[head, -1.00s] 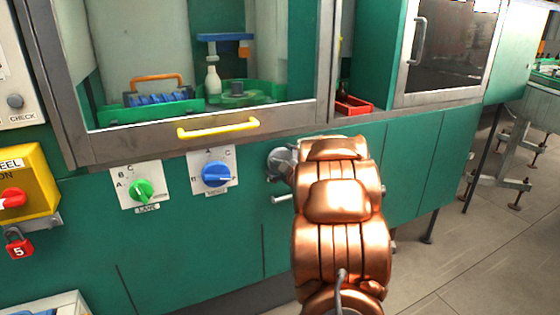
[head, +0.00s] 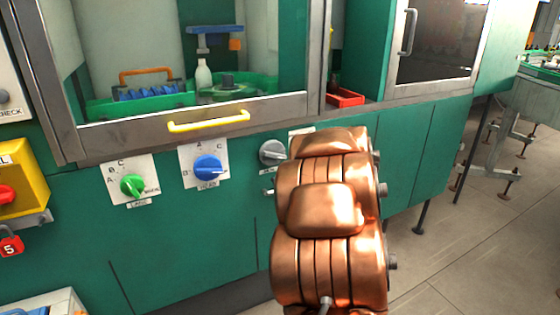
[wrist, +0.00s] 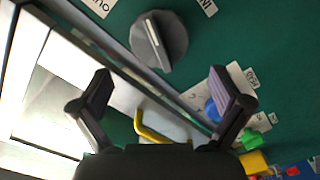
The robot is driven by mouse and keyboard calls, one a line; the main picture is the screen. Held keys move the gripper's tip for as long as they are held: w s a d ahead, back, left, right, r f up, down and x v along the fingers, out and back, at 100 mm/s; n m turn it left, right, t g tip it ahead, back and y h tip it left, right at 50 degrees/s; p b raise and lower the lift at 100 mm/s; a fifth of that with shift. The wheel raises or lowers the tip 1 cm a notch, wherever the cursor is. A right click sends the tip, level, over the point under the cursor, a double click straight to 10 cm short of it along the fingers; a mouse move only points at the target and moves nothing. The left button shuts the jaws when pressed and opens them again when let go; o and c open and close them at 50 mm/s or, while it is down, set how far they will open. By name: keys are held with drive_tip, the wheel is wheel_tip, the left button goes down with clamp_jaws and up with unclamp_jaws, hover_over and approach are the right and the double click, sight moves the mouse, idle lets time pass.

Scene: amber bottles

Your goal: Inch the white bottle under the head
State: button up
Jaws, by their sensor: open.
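The white bottle (head: 203,74) stands upright behind the window of the green cabinet, beside a green round fixture (head: 228,88). A blue head (head: 214,30) with an orange part sits above it on a stand. A grey knob (head: 272,152) on the cabinet front also shows in the wrist view (wrist: 158,40). To its left in the head view are a blue knob (head: 208,168) and a green knob (head: 133,186). In the wrist view, my gripper (wrist: 163,92) is open and empty, facing the panel, with the grey knob beyond its fingers. The copper arm hides the gripper in the head view.
A yellow handle (head: 208,121) crosses the window's lower frame. A green tray (head: 140,104) with blue items sits inside. A red tray (head: 346,97) lies in the open bay at right. A yellow switch box (head: 22,188) stands at far left.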

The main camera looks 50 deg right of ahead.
sight(277, 158)
drive_tip(key=shift+v, duration=1)
drive_tip(key=shift+w, duration=0.1)
drive_tip(key=w+m+b, duration=0.1)
drive_tip(key=w+r+m+b, duration=0.1)
drive_tip(key=w, duration=0.1)
drive_tip(key=shift+w+d+f+m+b, duration=0.25)
drive_tip(key=shift+d+m+b, duration=0.15)
drive_tip(key=shift+b, duration=0.15)
drive_tip(key=shift+s+d+f, duration=0.1)
drive_tip(key=shift+d+f, duration=0.25)
drive_tip(key=shift+f, duration=0.05)
drive_tip(key=shift+x, duration=3.9)
drive_tip(key=shift+c, duration=0.4)
